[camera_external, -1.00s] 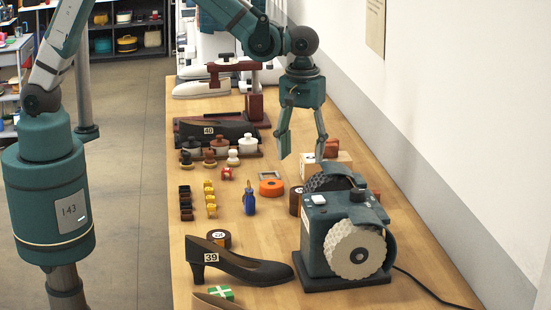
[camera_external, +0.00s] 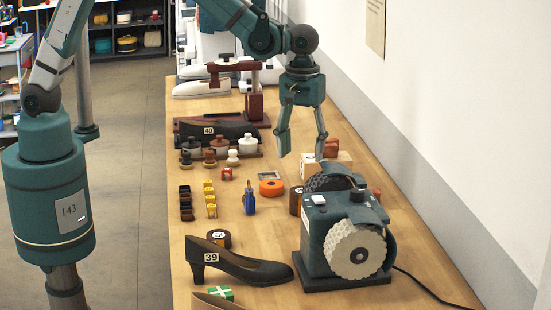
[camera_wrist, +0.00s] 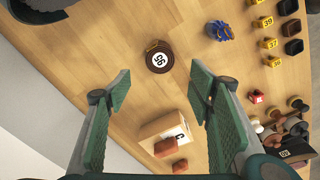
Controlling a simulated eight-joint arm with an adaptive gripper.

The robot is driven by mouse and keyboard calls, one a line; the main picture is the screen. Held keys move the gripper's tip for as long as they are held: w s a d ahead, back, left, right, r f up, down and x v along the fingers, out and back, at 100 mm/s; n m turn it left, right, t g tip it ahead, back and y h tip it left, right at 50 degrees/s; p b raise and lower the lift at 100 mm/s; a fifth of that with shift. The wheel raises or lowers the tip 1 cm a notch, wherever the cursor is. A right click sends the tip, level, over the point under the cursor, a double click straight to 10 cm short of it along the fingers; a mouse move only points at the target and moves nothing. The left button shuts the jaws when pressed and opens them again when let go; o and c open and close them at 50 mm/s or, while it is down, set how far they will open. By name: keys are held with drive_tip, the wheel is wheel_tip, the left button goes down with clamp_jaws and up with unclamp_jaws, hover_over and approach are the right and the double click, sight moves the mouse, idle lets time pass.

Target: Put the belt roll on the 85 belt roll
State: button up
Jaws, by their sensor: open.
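My gripper (camera_external: 302,148) is open and empty, pointing down above the far middle of the bench. Its two spread fingers (camera_wrist: 160,95) frame bare wood in the wrist view. A dark brown belt roll (camera_wrist: 160,57) with a round white number label lies flat beyond the fingertips; I cannot read the number surely. In the external view that brown roll (camera_external: 295,201) is partly hidden by the grinder. An orange roll (camera_external: 271,187) lies flat to its left. Another brown roll (camera_external: 218,239) with a white label lies nearer, behind the shoe marked 39.
The teal grinder (camera_external: 347,235) stands at right. A wooden box (camera_wrist: 166,130) with reddish blocks is close to the fingers. The wall is at right.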

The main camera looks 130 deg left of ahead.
drive_tip(key=s+d+r+m+t, duration=0.2)
drive_tip(key=s+d+r+m, duration=0.3)
drive_tip(key=d+r, duration=0.5)
drive_tip(key=s+d+r+m+t, duration=0.1)
drive_tip(key=s+d+r+m, duration=0.5)
drive_tip(key=d, duration=0.6)
drive_tip(key=s+d+r+m+t, duration=0.2)
drive_tip(key=s+d+m+t, duration=0.2)
drive_tip(key=s+d+m, duration=0.5)
drive_tip(key=s+d, duration=0.6)
drive_tip(key=s, duration=0.1)
drive_tip(key=shift+s+d, duration=0.25)
drive_tip(key=shift+s, duration=0.05)
